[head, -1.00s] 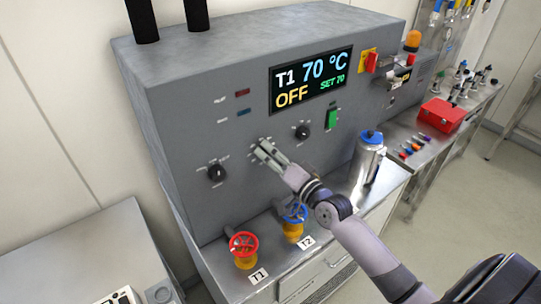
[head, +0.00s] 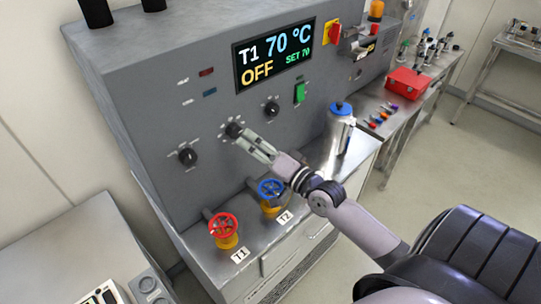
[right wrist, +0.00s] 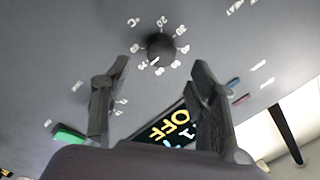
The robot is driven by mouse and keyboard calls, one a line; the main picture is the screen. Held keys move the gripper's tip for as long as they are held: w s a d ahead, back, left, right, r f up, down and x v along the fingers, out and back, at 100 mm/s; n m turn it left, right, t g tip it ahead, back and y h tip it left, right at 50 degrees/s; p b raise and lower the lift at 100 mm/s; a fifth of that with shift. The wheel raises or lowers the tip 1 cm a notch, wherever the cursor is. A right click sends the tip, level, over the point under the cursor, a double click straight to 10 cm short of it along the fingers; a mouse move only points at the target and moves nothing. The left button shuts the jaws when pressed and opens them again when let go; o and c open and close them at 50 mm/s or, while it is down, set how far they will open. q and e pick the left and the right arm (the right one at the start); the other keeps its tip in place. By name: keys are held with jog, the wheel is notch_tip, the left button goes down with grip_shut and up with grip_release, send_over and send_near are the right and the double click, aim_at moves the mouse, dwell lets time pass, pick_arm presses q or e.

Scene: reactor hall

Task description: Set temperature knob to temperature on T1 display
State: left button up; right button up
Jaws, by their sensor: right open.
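The temperature knob (head: 233,130) is a black round dial on the grey panel. In the right wrist view the knob (right wrist: 160,47) has a ring of numbers and a °C mark; a small pale mark shows on its lower edge, but its exact setting is too small to read surely. The T1 display (head: 275,55) reads T1 70 °C, OFF and SET 70. My right gripper (head: 247,143) is open and empty, its fingertips just in front of the knob and apart from it. In the wrist view the open fingers (right wrist: 160,75) stand either side below the knob. My left gripper is out of view.
Other black knobs sit left (head: 188,157) and right (head: 271,109). A green switch (head: 299,93) is below the display. A red T1 valve (head: 224,229), a blue T2 valve (head: 271,192) and a metal flask (head: 338,132) stand on the ledge below.

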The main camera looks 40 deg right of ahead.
jog(key=v, duration=0.6)
jog(key=shift+s, duration=0.3)
